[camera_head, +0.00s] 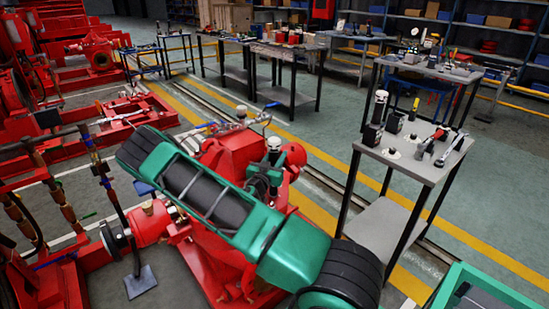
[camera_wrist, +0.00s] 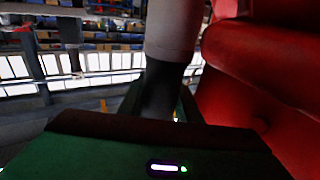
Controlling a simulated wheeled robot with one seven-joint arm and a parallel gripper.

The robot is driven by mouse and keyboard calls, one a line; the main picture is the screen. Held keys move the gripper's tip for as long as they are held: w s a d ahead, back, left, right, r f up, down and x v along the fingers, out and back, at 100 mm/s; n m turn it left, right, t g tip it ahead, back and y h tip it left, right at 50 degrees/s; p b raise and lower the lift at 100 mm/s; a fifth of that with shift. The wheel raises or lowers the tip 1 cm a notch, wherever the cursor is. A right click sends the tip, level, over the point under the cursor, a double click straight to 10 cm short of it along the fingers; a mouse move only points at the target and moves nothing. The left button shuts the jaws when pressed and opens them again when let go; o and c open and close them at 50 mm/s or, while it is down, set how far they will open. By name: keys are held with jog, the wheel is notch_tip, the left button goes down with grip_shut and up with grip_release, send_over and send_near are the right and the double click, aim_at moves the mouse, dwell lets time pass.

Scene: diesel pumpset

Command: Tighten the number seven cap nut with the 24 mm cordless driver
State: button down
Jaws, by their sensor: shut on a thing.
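My gripper (camera_head: 262,184) is beside the red machine casting (camera_head: 232,153), past the far side of my green arm. It is shut on a tool with a pale cylindrical body (camera_wrist: 172,32) and a black grip (camera_wrist: 161,92), which looks like the cordless driver. In the head view the driver's pale top (camera_head: 274,144) stands roughly upright above the gripper. Its size marking cannot be read. The red casting fills the right of the wrist view (camera_wrist: 262,80), close beside the driver. The number seven cap nut cannot be made out; my arm hides part of the machine.
A grey tool table (camera_head: 398,158) stands to the right, with a similar upright black-and-white tool (camera_head: 376,112) and several others on it. Benches (camera_head: 290,58) stand behind. Red pump equipment (camera_head: 100,55) crowds the left. The aisle between machine and benches has open floor.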

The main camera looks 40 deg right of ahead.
jog(key=shift+f, duration=0.35)
dwell(1.1)
jog(key=shift+r, duration=0.1)
jog(key=shift+r, duration=3.5)
